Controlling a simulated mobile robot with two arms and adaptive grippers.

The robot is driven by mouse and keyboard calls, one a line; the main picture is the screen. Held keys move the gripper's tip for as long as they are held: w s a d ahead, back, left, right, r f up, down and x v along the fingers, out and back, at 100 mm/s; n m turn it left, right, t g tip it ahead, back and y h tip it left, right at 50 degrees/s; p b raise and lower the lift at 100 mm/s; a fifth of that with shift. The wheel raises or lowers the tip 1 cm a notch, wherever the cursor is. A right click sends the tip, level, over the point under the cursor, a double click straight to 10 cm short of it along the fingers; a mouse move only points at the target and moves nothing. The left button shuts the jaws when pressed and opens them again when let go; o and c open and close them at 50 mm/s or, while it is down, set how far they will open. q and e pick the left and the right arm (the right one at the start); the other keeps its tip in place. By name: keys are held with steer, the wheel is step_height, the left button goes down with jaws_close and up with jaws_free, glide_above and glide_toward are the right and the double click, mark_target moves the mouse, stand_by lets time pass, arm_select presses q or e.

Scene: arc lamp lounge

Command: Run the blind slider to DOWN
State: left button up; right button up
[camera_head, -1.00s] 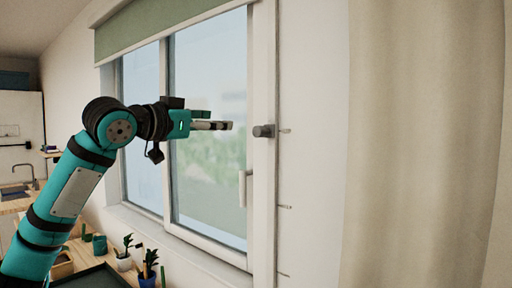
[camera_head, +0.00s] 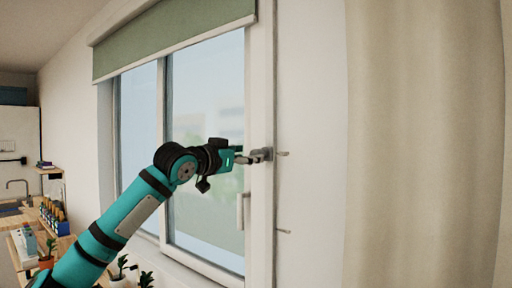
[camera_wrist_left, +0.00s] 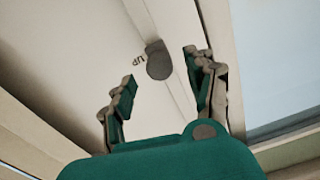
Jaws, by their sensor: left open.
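The blind slider is a grey round knob (camera_head: 267,154) on the pale strip at the right edge of the window frame, level with the upper of two visible tick marks. In the left wrist view the knob (camera_wrist_left: 159,64) lies just beyond and between my fingertips, beside small lettering that seems to read UP. My left gripper (camera_head: 253,157) is open at the knob; it also shows in the left wrist view (camera_wrist_left: 160,80), with no clear grip on the knob. The green blind (camera_head: 172,40) is rolled high, covering only the window top. My right gripper is not in view.
A window handle (camera_head: 241,211) sits below and left of the knob. A beige curtain (camera_head: 420,150) hangs to the right, with bare wall between. Potted plants (camera_head: 120,268) and a shelf of bottles (camera_head: 54,215) are at lower left.

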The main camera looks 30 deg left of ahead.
mark_target(254, 154)
arm_select(q)
steer(key=w, duration=0.1)
steer(key=w+p, duration=0.1)
steer(key=w, duration=0.1)
steer(key=shift+w+d+r, duration=0.15)
steer(key=shift+w+r, duration=0.05)
steer(key=shift+w, duration=0.1)
steer(key=shift+w+f, duration=0.15)
steer(key=shift+w, duration=0.25)
jaws_close()
